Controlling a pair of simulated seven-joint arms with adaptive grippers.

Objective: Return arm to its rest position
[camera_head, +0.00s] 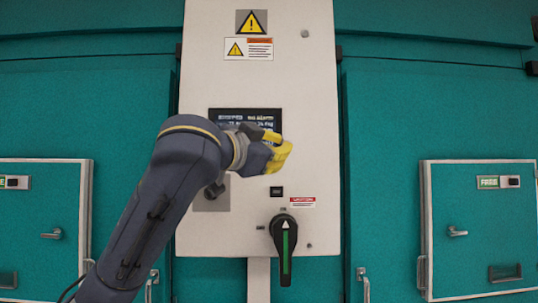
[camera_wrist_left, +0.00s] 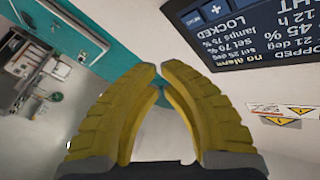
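My left arm comes in from the lower left in the head view and reaches up in front of the white control cabinet (camera_head: 310,70). My left gripper (camera_head: 284,153), with yellow fingers, points right, in front of the panel just below the dark display (camera_head: 225,115), hiding part of it. In the left wrist view the two yellow fingertips (camera_wrist_left: 160,67) meet or nearly meet, with nothing held between them. The display (camera_wrist_left: 250,30) shows upside down at the upper right there, apart from the fingers. My right gripper is not in view.
A black rotary handle with a green stripe (camera_head: 285,250) is below the gripper. Teal chamber doors with white-framed hatches (camera_head: 480,265) stand on both sides. Warning labels (camera_head: 248,48) are above. In the wrist view, grey equipment (camera_wrist_left: 35,75) stands at the far left.

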